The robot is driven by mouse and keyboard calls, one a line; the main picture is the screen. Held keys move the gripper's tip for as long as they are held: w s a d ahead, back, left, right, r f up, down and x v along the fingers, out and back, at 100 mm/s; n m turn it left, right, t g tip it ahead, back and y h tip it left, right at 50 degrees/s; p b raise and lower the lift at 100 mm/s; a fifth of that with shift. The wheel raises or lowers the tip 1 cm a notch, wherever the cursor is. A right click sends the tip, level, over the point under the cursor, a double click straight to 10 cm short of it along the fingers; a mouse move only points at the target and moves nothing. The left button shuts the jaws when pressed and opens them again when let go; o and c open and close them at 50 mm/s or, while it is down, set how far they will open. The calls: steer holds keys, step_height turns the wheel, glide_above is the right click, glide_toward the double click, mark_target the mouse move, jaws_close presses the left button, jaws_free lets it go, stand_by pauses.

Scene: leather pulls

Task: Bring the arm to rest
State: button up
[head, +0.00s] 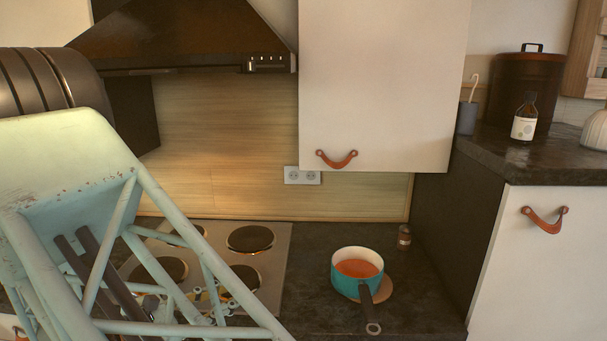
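My arm fills the left of the head view as a pale green lattice frame with dark rods inside. Small grey parts with yellow marks, which look like my gripper (205,298), show through its bars, low over the hob. The bars cover most of them, and I cannot make out the fingers or whether they hold anything.
A hob (262,268) lies partly behind my arm. A teal pot (345,284) of orange liquid stands right of it, handle toward me, near a small brown jar (404,238). A white cabinet (385,80) and a range hood (185,40) hang above.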

steer(key=s+d+r+m+g+h+p, duration=0.15)
steer(key=d+r, duration=0.25)
steer(key=d, duration=0.4)
steer(key=w+d+r+m+g, duration=0.1)
steer(key=d+r+m+g, duration=0.2)
steer(key=d, duration=0.5)
steer(key=s+d+r+m+g+y+p, duration=0.1)
steer(key=s+d+r+m+g, duration=0.2)
steer(key=s+d, duration=0.35)
steer(key=s+d+r+m+g+p, duration=0.1)
steer(key=s+d+r+m+g, duration=0.2)
steer(key=d, duration=0.7)
steer(key=s+d+r+m+g+y+p, duration=0.1)
steer(key=s+d+r+m+g, duration=0.15)
steer(key=s+d, duration=0.45)
steer(key=s+d+r+m+g+y, duration=0.1)
steer(key=s+d+r+m+y, duration=0.25)
steer(key=s+d, duration=0.4)
steer(key=s+a+r+m+t+y+b, duration=0.3)
steer(key=s+a+m+t+y+b, duration=0.2)
steer(key=s+m, duration=0.3)
steer(key=shift+s+a+r+t+y, duration=0.4)
steer(key=shift+s+a+t+y, duration=0.3)
steer(key=shift+s, duration=0.7)
steer(key=shift+m, duration=0.25)
